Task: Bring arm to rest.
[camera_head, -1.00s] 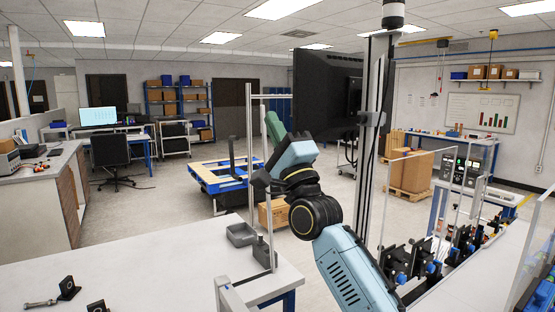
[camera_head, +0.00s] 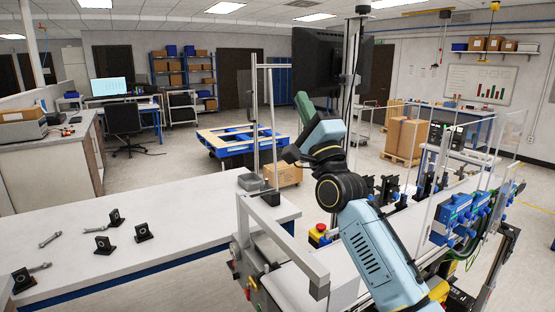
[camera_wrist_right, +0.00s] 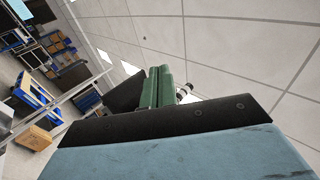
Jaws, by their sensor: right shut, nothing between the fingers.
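My right arm (camera_head: 376,250) rises from the bottom of the head view. It bends at the black joint (camera_head: 340,188) and points up and to the left. My right gripper (camera_head: 303,105) shows only as a small green part beyond the blue wrist. In the right wrist view its green fingers (camera_wrist_right: 157,88) lie side by side, shut and empty, with the ceiling and room behind them. The gripper is raised and touches nothing that I can see. My left gripper is not in view.
A white table (camera_head: 160,235) at the left holds several dark brackets (camera_head: 143,232) and bolts. A conveyor frame (camera_head: 285,262) stands in front. Clear panels and blue-black devices (camera_head: 455,215) are right of my arm. A monitor (camera_head: 317,70) hangs on a post behind the gripper.

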